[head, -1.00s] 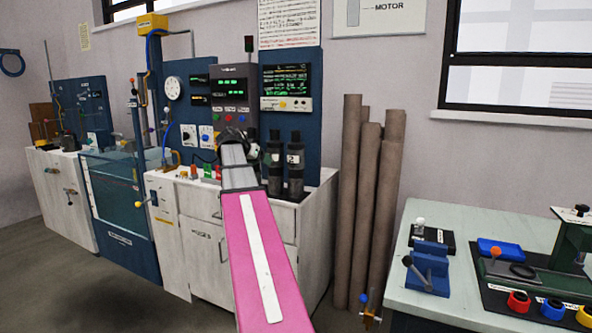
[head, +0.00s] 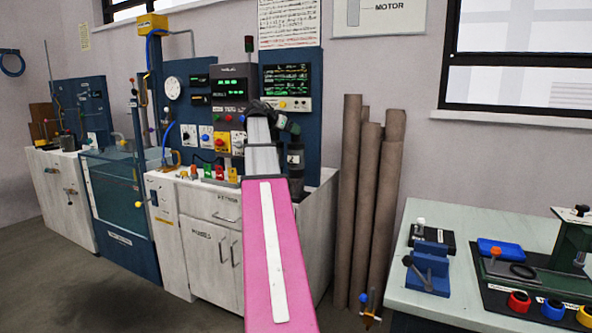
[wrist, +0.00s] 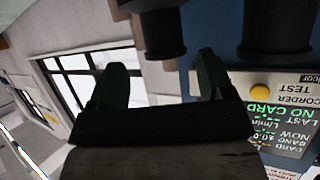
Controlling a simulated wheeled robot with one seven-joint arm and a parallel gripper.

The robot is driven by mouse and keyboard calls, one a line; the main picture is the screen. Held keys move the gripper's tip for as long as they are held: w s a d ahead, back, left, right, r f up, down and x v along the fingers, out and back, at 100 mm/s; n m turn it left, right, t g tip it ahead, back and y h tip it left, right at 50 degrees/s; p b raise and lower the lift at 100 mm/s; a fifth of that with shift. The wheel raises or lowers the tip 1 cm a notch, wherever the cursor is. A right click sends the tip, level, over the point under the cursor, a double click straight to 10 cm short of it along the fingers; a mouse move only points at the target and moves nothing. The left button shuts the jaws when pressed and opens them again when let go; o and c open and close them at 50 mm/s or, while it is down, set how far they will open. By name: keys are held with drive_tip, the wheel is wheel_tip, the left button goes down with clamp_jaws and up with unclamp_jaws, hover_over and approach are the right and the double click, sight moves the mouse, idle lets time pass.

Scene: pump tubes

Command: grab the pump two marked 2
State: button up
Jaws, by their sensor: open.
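Pump two (head: 296,160) is a dark upright cylinder with a white label, standing on the white cabinet. My arm hides its lower left part in the head view. My gripper (head: 288,122) is above and close to it. The wrist view is upside down; there my gripper (wrist: 161,62) is open, with two dark green fingers spread apart. The end of a dark cylinder, seemingly pump two (wrist: 162,30), shows between and beyond the fingers. I cannot tell whether they touch it. A second dark cylinder (wrist: 268,25) shows to the right there; my arm hides it in the head view.
The blue panel with a lit recorder (head: 286,85) rises behind the pumps. Small coloured fittings (head: 207,171) stand on the cabinet (head: 222,207) to the left. Tall brown tubes (head: 385,185) lean against the wall to the right. A green-topped bench (head: 455,230) is at lower right.

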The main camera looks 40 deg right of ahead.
drive_tip(key=x, duration=0.5)
drive_tip(key=shift+w+f, duration=0.15)
drive_tip(key=shift+w, duration=0.1)
drive_tip(key=shift+a, duration=0.1)
drive_tip(key=shift+c, duration=0.3)
clamp_jaws()
